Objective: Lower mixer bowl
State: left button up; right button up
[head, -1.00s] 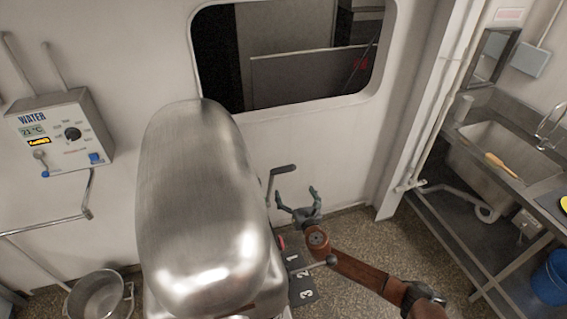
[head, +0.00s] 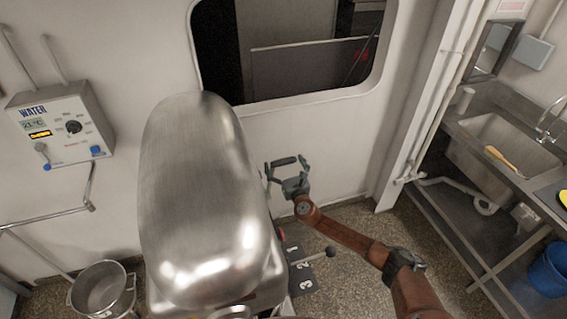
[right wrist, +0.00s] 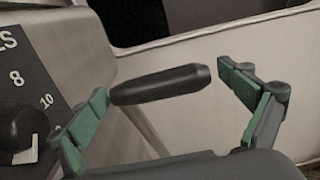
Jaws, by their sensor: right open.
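The mixer (head: 200,200) is a large rounded steel machine in the middle of the head view. A lever with a dark handle (head: 284,161) stands at its right side. My right gripper (head: 285,170) is open around that handle, with the fingers apart on either side of it. In the right wrist view the dark handle (right wrist: 160,85) lies between the open green-padded fingers; its left end is close to the left finger, and a gap shows at the right finger. The mixer's bowl is hidden below the head. My left gripper is out of view.
A gear lever with a round knob (head: 331,251) and a numbered plate (head: 303,285) are below my right arm. A metal pot (head: 101,289) stands at lower left. A water panel (head: 62,128) hangs on the wall. A sink (head: 508,145) is at right.

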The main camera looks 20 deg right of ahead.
jog(key=shift+c, duration=0.5)
jog(key=c, duration=1.6)
jog(key=shift+f, duration=0.1)
